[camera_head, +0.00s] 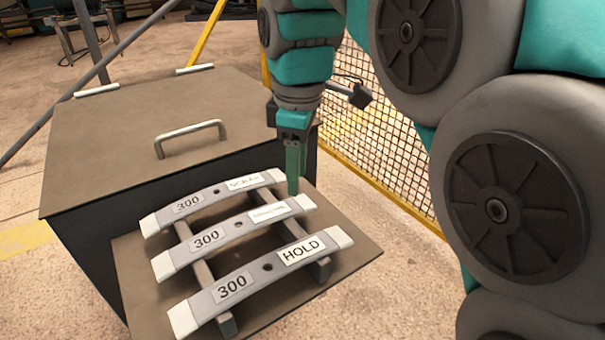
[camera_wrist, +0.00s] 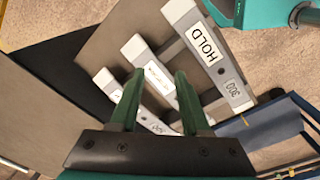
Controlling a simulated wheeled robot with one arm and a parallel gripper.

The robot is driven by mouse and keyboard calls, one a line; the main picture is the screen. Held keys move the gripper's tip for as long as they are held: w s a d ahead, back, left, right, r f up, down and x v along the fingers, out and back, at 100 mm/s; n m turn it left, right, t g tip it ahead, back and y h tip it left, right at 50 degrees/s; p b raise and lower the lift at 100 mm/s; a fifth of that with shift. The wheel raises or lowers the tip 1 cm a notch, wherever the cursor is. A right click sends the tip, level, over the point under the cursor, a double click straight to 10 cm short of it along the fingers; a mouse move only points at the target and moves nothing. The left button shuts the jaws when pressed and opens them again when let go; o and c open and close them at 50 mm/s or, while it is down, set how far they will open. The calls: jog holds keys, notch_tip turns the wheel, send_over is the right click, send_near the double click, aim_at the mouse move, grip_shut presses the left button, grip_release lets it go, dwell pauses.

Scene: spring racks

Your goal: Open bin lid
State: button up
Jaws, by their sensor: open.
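The bin lid (camera_head: 100,135) is a flat brown panel on a dark bin (camera_head: 85,250), and it lies shut. A light metal handle (camera_head: 190,137) stands up from it near its front edge. Two pale hinges (camera_head: 97,90) sit along the far edge. My gripper (camera_head: 293,185) points down, to the right of the handle and near the far right end of the spring rack, apart from the handle. In the wrist view my gripper (camera_wrist: 158,78) shows two green fingers spread apart with nothing held between them. The handle is not visible there.
Several grey curved springs marked 300, one labelled HOLD (camera_head: 268,267), rest on a rack on a brown board (camera_head: 350,250) in front of the bin. A yellow-framed mesh fence (camera_head: 375,140) stands behind my arm. Space above the lid is clear.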

jog(key=shift+s+d+f+m, duration=0.25)
jog(key=shift+d+f+m, duration=0.05)
jog(key=shift+d+f, duration=0.1)
